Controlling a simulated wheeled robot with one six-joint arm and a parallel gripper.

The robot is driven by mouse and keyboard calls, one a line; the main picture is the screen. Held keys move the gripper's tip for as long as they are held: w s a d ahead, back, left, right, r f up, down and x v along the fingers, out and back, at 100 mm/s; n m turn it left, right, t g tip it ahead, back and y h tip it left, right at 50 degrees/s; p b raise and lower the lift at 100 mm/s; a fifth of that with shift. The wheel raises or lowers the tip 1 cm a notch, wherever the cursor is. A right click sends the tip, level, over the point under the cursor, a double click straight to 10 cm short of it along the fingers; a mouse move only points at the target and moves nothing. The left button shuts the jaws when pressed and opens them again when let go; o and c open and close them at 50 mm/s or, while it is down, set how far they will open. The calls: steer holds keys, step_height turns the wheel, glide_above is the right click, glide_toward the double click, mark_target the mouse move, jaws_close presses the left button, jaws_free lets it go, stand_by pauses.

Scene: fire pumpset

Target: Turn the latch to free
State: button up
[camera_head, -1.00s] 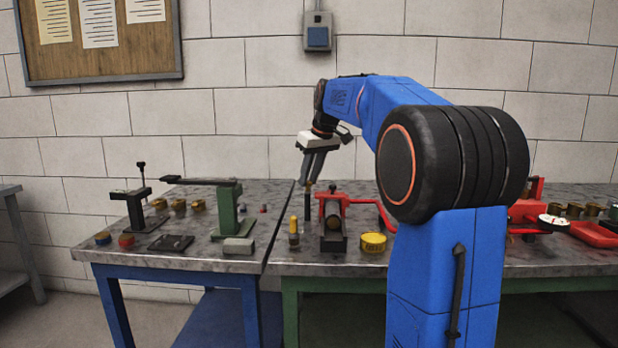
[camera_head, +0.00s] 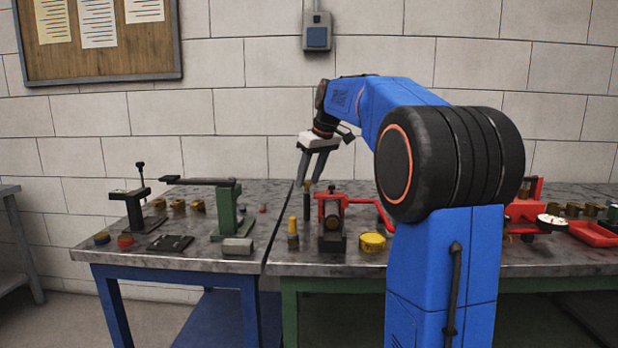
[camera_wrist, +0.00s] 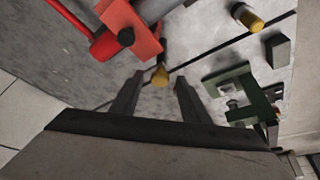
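A red fixture (camera_head: 331,203) with a dark front body (camera_head: 332,241) stands on the right bench. A red lever (camera_head: 385,217) runs right from it and passes behind my arm. A dark upright post with a brass top (camera_head: 307,198) stands just behind its left side. I cannot tell for sure which part is the latch. My gripper (camera_head: 308,183) is open and empty, its fingers pointing down around or just above the brass top. In the wrist view, a brass knob (camera_wrist: 160,76) shows between and beyond the open fingertips (camera_wrist: 158,80), beside a red plate (camera_wrist: 135,35).
A yellow-topped peg (camera_head: 293,234) and a yellow round tin (camera_head: 372,242) stand close to the fixture. A green stand with a dark bar (camera_head: 226,212) is on the left bench. A red tray (camera_head: 594,234) lies far right. Bare bench top lies along the front edge.

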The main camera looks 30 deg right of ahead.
steer(key=v, duration=1.7)
steer(key=shift+r, duration=0.15)
steer(key=s+a+f+m, duration=0.2)
steer(key=s+a+f, duration=1.25)
steer(key=f, duration=0.25)
steer(key=s+a+f, duration=0.2)
steer(key=s+f, duration=0.7)
steer(key=f, duration=0.3)
steer(key=s+a+f+h, duration=0.1)
steer(key=s+a+f, duration=0.2)
steer(key=s+f, duration=0.6)
step_height(320, 180, down, 3)
steer(key=shift+a+r, duration=0.1)
steer(key=shift+a, duration=0.2)
steer(key=shift+c, duration=0.7)
